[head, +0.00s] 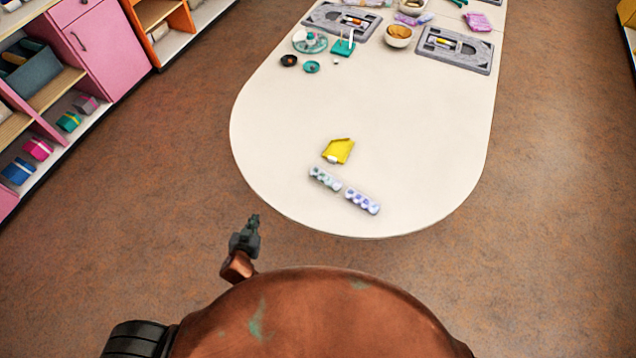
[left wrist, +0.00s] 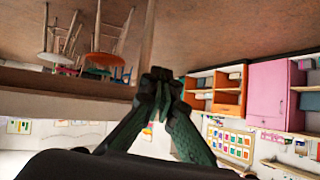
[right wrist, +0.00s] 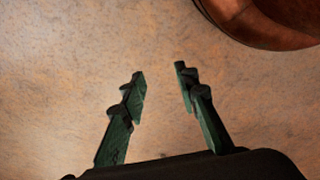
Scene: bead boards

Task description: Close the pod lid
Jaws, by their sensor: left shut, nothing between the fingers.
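Two short strips of small round-topped compartments lie end to end near the front end of the white table: a grey-green strip (head: 325,179) and a pale purple strip (head: 362,201). They look like the pods; whether any lid stands open is too small to tell. My left gripper (head: 254,220) is shut and empty, off the table's front left edge and apart from both strips. Its closed fingertips also show in the left wrist view (left wrist: 158,76). My right gripper (right wrist: 162,76) is open and empty above the floor in the right wrist view; it is outside the head view.
A yellow piece (head: 338,151) lies just behind the strips on the white table (head: 290,190). Grey trays (head: 455,50), a bowl (head: 398,36) and teal items (head: 343,46) stand farther back. The table's middle is clear. Pink shelving (head: 100,45) stands at the left.

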